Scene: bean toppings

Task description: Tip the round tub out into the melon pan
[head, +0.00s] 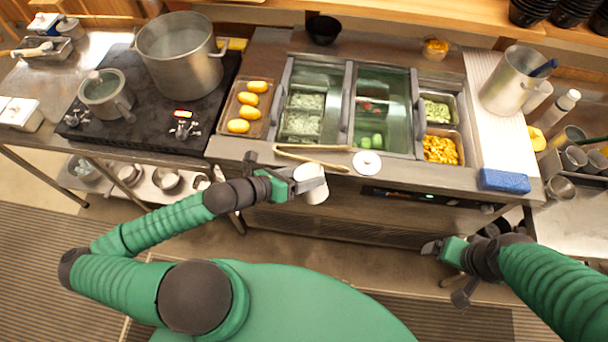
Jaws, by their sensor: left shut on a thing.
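A white round tub (312,190) is held by my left gripper (303,186), which is shut on it. The tub is in front of the counter's front edge, below the white disc; its contents are hidden. Pans are set into the counter: one with orange chopped pieces (441,149), one with green chopped pieces (436,111), and a deep one with a few green lumps (371,141). I cannot tell for sure which is the melon pan. My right gripper (446,272) is open and empty, low in front of the counter at the right.
Wooden tongs (310,158) and a white disc (367,163) lie at the counter's front. A blue sponge (504,181) is at the right corner. A tray of yellow ovals (239,124) and a large pot (181,55) stand to the left. A metal pitcher (514,80) stands right.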

